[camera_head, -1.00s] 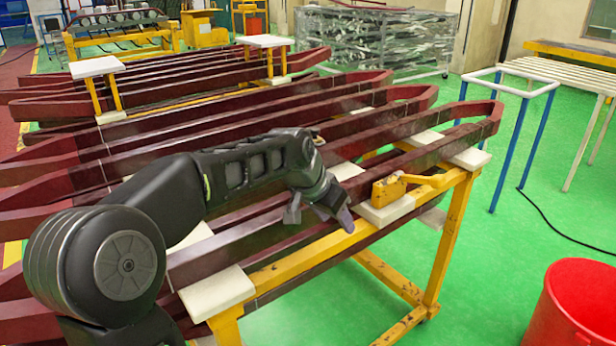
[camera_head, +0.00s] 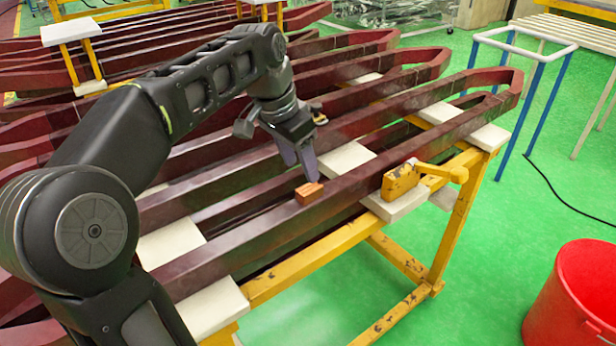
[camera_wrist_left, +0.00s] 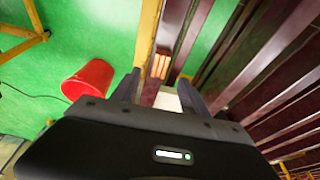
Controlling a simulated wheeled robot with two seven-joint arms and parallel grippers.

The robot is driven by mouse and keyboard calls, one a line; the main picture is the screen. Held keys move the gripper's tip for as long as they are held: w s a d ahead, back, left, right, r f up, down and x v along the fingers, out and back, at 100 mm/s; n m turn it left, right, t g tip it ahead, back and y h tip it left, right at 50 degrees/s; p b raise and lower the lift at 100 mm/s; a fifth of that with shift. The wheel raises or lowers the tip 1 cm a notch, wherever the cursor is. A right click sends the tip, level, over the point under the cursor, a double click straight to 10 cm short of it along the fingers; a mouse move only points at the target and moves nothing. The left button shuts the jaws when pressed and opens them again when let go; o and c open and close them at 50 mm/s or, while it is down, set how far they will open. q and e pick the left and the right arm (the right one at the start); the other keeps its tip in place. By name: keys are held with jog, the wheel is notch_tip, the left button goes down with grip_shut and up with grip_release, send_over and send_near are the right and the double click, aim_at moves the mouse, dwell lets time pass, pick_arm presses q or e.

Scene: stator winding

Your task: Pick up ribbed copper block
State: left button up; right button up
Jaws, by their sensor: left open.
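The ribbed copper block (camera_head: 308,193) is small and orange-brown with grooves. It lies on top of the front dark red bar (camera_head: 345,190). My left gripper (camera_head: 300,165) is open and empty, just above and behind the block, with its fingers pointing down. In the left wrist view the block (camera_wrist_left: 160,66) shows beyond the fingertips and between the two fingers of my left gripper (camera_wrist_left: 158,88), apart from them. My right gripper is not in view.
A yellow clamp (camera_head: 400,181) stands on a white pad right of the block. The bars rest on a yellow frame (camera_head: 448,230). A red bucket (camera_head: 575,300) stands on the green floor at right. Several parallel bars lie behind the block.

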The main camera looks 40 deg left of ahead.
aim_at(309, 189)
pick_arm(q)
jog(key=shift+x, duration=1.2)
jog(key=shift+s+d, duration=0.1)
jog(key=shift+d, duration=0.05)
jog(key=shift+f+p, duration=0.3)
jog(key=shift+p, duration=0.05)
jog(key=x, duration=0.2)
jog(key=p+x, duration=0.1)
jog(key=x, duration=0.1)
jog(key=shift+w+f, duration=0.3)
jog(key=shift+c, duration=0.4)
